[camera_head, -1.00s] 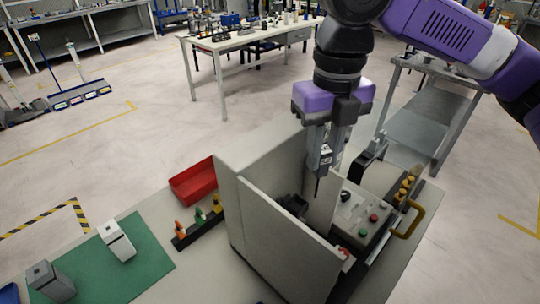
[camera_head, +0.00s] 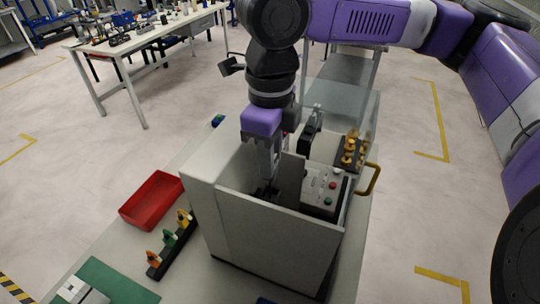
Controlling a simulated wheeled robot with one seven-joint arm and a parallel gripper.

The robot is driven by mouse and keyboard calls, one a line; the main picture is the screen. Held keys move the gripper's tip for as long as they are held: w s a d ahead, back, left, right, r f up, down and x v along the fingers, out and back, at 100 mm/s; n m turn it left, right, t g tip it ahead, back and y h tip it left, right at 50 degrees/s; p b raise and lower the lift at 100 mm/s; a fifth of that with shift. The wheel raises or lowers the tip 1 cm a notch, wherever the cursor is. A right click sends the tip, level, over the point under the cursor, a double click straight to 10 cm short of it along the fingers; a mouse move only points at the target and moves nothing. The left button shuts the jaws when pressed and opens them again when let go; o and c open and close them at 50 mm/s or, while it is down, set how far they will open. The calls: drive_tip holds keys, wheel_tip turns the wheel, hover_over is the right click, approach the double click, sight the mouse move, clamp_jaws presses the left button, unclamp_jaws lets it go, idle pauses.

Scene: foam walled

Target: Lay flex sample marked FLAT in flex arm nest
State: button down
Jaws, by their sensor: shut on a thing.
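My gripper (camera_head: 269,172) points down into the grey walled enclosure (camera_head: 275,230), near its back left inner side. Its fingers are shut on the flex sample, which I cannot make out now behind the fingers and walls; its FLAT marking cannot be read. A dark fixture (camera_head: 264,191) shows low inside the enclosure, right at the fingertips. It may be the flex arm nest, but the front wall hides most of it. I cannot tell whether the sample touches it.
A control box (camera_head: 322,190) with coloured buttons and a yellow handle (camera_head: 370,179) stand right of the gripper. A thin upright panel (camera_head: 291,178) is close on its right. A red tray (camera_head: 151,200), a rack with coloured clips (camera_head: 172,245) and a green mat (camera_head: 128,287) lie left.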

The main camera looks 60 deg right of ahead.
drive_tip(key=shift+f+b, duration=1.35)
drive_tip(key=shift+f, duration=0.85)
drive_tip(key=shift+f+b, duration=0.8)
drive_tip(key=shift+f, duration=0.5)
drive_tip(key=c, duration=1.2)
unclamp_jaws()
drive_tip(key=shift+o, duration=0.2)
wheel_tip(320, 180, up, 8)
drive_tip(key=shift+f, duration=0.1)
